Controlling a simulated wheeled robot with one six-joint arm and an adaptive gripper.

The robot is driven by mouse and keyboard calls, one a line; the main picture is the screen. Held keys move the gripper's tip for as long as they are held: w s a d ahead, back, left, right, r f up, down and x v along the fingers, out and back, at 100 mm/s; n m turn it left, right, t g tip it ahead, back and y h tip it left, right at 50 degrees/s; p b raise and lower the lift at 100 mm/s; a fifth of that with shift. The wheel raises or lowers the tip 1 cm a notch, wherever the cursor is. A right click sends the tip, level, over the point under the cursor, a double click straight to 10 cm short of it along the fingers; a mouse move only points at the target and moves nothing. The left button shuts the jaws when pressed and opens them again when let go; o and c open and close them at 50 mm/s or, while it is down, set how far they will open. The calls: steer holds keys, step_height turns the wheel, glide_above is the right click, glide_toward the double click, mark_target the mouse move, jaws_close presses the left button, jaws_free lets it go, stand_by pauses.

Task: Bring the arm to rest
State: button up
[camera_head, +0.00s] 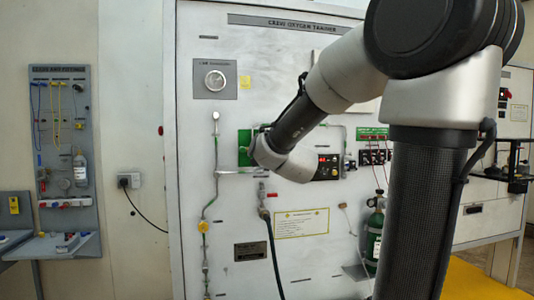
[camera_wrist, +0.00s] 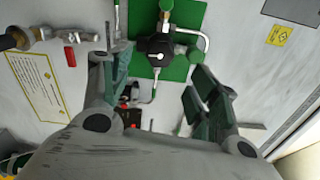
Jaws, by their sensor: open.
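My gripper (camera_wrist: 160,88) is open in the wrist view, one dark green-padded finger at each side and nothing held between them. Past the fingertips is a black regulator with a small gauge (camera_wrist: 155,50) on a green plate (camera_wrist: 188,22); how far it is from the fingers I cannot tell. In the head view my arm reaches from the right across the trainer panel (camera_head: 340,40). Its wrist end is in front of the panel's middle, beside the green plate (camera_head: 244,146), and hides the gripper's fingers.
A green cylinder (camera_head: 374,238) stands at the lower right of the panel, partly behind my arm. A dark hose (camera_head: 272,240) hangs below the wrist. A yellow-edged notice (camera_head: 302,223) is beside it. A grey tool board (camera_head: 66,140) hangs on the left wall.

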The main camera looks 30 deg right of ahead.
steer(key=shift+v, duration=1.1)
steer(key=s+a+f+n+g+y, duration=0.3)
steer(key=s+a+f+n+g, duration=0.1)
steer(key=f+n, duration=0.35)
steer(key=s+a+f+n+g+y, duration=0.3)
steer(key=s+f+n+g, duration=0.1)
steer(key=f+n, duration=0.35)
steer(key=s+f+n+g, duration=0.1)
steer(key=s+n, duration=0.3)
steer(key=s, duration=0.6)
steer(key=s+f+n+g+h, duration=0.1)
steer(key=s+n+g, duration=0.3)
steer(key=s, duration=0.7)
steer(key=shift+d+f, duration=0.25)
steer(key=shift+f, duration=0.2)
